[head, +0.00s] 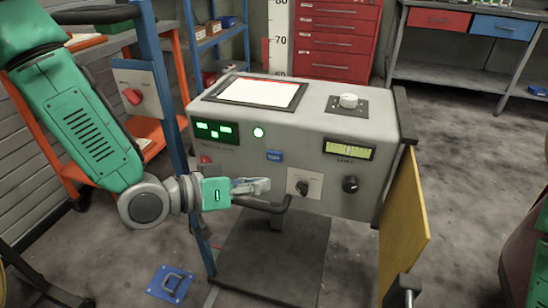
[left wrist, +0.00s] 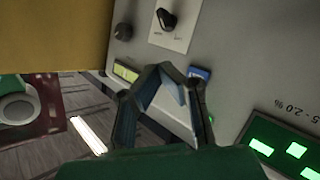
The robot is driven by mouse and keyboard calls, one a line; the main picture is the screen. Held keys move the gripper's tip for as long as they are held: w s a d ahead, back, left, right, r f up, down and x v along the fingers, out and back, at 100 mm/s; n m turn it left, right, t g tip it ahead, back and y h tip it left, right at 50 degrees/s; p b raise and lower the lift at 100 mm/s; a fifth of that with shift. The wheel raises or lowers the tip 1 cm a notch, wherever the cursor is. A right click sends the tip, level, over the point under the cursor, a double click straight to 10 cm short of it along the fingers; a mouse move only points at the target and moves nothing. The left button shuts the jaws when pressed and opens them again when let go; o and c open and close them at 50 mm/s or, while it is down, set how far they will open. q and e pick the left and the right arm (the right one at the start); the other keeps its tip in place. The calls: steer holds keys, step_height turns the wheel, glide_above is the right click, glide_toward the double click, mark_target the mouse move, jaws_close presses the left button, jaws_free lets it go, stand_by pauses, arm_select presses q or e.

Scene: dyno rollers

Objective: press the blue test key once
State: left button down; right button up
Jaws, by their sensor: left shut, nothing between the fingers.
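The blue test key (head: 274,156) is a small blue block on the front face of a grey console, between the green-lit display and the yellow-green meter. My left gripper (head: 263,186) is shut and empty. In the head view its fingertips show below and slightly left of the key, near the black handle. In the left wrist view the fingers (left wrist: 163,72) meet at their tips, and the blue key (left wrist: 201,73) shows just right of them, partly covered by a finger. No contact with the key is visible.
The grey console (head: 230,174) also carries a black rotary switch (head: 303,187), a black knob (head: 350,184) and a curved black handle (head: 266,205). A yellow panel (head: 403,230) stands at its right side. A blue post (head: 163,80) rises at its left.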

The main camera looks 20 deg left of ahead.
mark_target(281, 162)
arm_select(q)
steer(key=shift+w+d, duration=0.1)
steer(key=shift+w, duration=2.7)
steer(key=shift+w+r+p, duration=0.1)
steer(key=shift+w+p, duration=0.2)
steer(key=shift+p, duration=0.15)
steer(key=shift+w, duration=0.4)
steer(key=shift+s+p, duration=0.4)
steer(key=shift+s, duration=0.35)
